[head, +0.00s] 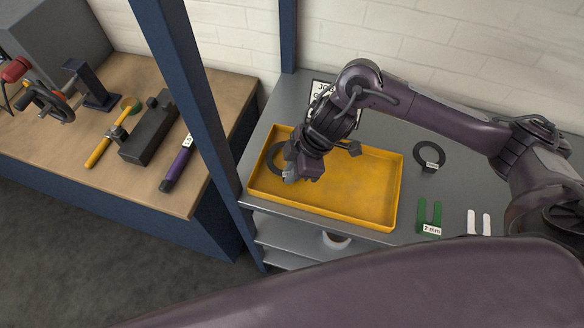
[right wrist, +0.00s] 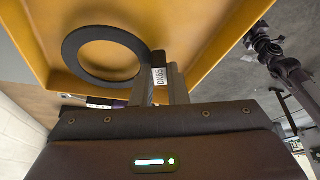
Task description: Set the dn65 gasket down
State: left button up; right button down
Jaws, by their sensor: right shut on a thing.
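The dn65 gasket is a flat black ring with a tab and a white label reading DN65. In the right wrist view the gasket (right wrist: 70,57) is held by its tab. My right gripper (right wrist: 168,88) is shut on that tab. In the head view the gasket (head: 271,160) is over the left end of the yellow tray (head: 396,190), partly hidden by my right gripper (head: 290,178). I cannot tell whether the ring touches the tray floor. My left gripper is not in view.
Another black ring (head: 429,154) with a label lies on the grey table right of the tray. A green 2 mm shim (head: 430,216) and a white shim (head: 479,222) lie in front. A blue post (head: 190,90) stands left. The tray's middle and right are bare.

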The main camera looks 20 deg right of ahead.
jog(key=shift+f, duration=0.55)
jog(key=shift+f, duration=0.2)
jog(key=c, duration=1.3)
grip_release()
jog(key=shift+c, duration=0.2)
jog(key=b+v, duration=0.1)
jog(key=v, duration=0.6)
jog(key=shift+r, duration=0.35)
jog(key=shift+d, duration=0.15)
grip_shut()
